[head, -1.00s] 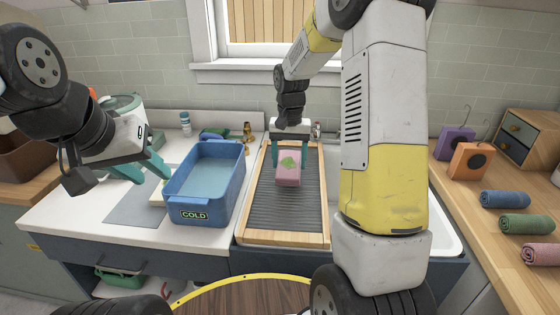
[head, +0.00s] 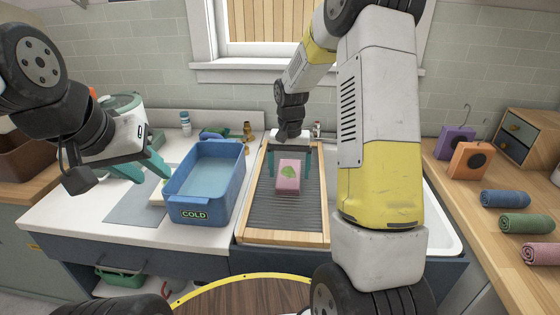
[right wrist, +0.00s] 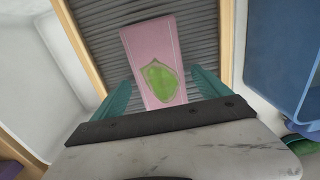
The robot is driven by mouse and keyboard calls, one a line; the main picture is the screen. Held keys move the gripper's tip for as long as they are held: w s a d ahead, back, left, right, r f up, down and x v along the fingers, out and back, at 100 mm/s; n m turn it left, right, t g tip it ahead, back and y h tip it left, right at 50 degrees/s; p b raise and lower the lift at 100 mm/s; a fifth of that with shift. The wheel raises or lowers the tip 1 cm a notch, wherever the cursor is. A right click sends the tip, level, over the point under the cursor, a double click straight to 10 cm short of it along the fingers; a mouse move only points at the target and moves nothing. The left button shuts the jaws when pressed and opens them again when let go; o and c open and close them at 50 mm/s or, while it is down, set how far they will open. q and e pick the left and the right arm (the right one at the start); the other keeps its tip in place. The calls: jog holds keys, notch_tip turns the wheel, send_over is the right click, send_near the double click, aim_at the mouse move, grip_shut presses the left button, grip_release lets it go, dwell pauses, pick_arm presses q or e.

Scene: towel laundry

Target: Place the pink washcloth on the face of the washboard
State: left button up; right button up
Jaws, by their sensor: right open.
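The pink washcloth (head: 289,182), folded and with a green patch, lies on the ribbed face of the washboard (head: 252,211). In the right wrist view the washcloth (right wrist: 135,46) lies flat over the ribs of the washboard (right wrist: 97,22), slightly angled to them. My right gripper (head: 290,168) is open, with one teal finger on each side of the washcloth; in the right wrist view its fingers (right wrist: 160,92) stand apart from the cloth's edges. My left gripper (head: 155,176) is open and empty, over the counter left of the blue basin.
A blue basin marked COLD (head: 195,214) holds water left of the washboard. A white sink (head: 440,220) is to the right.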

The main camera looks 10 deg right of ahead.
aim_at(289, 173)
notch_tip(289, 173, up, 12)
jog(key=s+r+n+t+y, duration=0.1)
jog(key=s+r+n+t, duration=0.15)
jog(key=s+r, duration=0.8)
jog(key=s+a+f+n+t+y, duration=0.1)
jog(key=s+a+t, duration=0.1)
jog(key=s, duration=1.1)
jog(key=shift+s+f+t, duration=0.4)
jog(key=shift+t, duration=0.45)
jog(key=shift+a, duration=0.1)
